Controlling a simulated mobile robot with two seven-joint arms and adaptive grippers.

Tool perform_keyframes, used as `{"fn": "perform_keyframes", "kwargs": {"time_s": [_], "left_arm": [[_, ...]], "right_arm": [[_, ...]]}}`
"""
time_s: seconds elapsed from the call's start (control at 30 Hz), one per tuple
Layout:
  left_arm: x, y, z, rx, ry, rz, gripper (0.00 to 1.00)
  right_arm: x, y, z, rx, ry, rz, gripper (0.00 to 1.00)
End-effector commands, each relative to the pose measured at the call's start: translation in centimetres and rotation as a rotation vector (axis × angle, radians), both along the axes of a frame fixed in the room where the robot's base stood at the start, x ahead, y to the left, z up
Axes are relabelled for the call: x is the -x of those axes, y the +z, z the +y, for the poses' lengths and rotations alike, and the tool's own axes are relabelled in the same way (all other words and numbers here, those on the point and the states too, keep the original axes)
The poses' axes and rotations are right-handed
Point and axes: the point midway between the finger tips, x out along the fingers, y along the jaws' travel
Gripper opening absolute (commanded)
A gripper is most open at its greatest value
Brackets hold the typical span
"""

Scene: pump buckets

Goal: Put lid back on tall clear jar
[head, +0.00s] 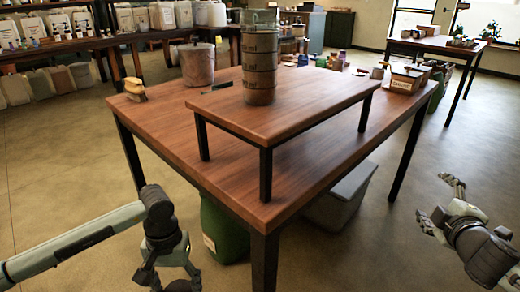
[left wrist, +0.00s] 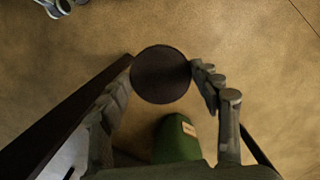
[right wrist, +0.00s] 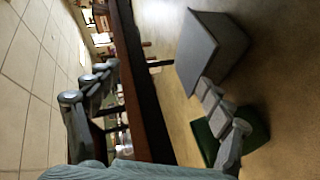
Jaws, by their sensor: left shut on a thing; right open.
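The tall clear jar (head: 260,62) stands upright on the raised wooden platform (head: 290,110). It has brownish contents in bands and a clear upper part; I see no lid on its top. My left gripper (head: 170,270) is low at the front left, below the tabletop and well away from the jar. In the left wrist view it is shut on a round dark lid (left wrist: 160,74), held between its fingers above the floor. My right gripper (head: 438,203) is open and empty, right of the table; its spread fingers show in the right wrist view (right wrist: 158,80).
The platform stands on a larger wooden table (head: 160,125). A lidded canister (head: 197,65) and a brush (head: 134,90) are at the back left. A box (head: 406,80) is at the right. A green bin (head: 225,230) and a grey bin (head: 340,200) are under the table.

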Motion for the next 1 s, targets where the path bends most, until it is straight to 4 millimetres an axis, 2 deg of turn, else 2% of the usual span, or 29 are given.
{"fn": "perform_keyframes", "kwargs": {"time_s": [0.03,0.1,0.17,0.23,0.33,0.4,0.5,0.6,0.7,0.83,1.0], "left_arm": [[0.0,0.0,0.0,0.000,0.000,0.000,0.49],[0.0,0.0,0.0,0.000,0.000,0.000,0.49],[0.0,0.0,0.0,0.000,0.000,0.000,0.49],[0.0,0.0,0.0,0.000,0.000,0.000,0.49],[0.0,0.0,0.0,0.000,0.000,0.000,0.49],[0.0,0.0,0.0,0.000,0.000,0.000,0.49],[0.0,0.0,0.0,0.000,0.000,0.000,0.49],[0.0,0.0,0.0,0.000,0.000,0.000,0.49],[0.0,0.0,0.0,0.000,0.000,0.000,0.49],[0.0,0.0,0.0,0.000,0.000,0.000,0.49],[0.0,0.0,0.0,0.000,0.000,0.000,0.49]], "right_arm": [[-2.3,3.4,1.3,0.033,0.077,-0.093,0.80],[-4.8,8.1,3.7,0.091,0.198,-0.220,0.80],[-6.4,12.4,6.0,0.154,0.307,-0.331,0.80],[-7.4,17.4,9.0,0.245,0.439,-0.462,0.80],[-7.4,24.3,13.6,0.415,0.641,-0.652,0.80],[-6.3,28.5,16.9,0.557,0.789,-0.777,0.80],[-3.8,32.7,21.0,0.781,0.994,-0.928,0.80],[-1.1,34.8,23.8,1.015,1.182,-1.031,0.80],[1.0,35.4,25.1,1.214,1.337,-1.084,0.80],[3.0,35.4,25.4,1.426,1.493,-1.105,0.80],[4.8,35.1,24.6,1.648,1.664,-1.089,0.80]]}}
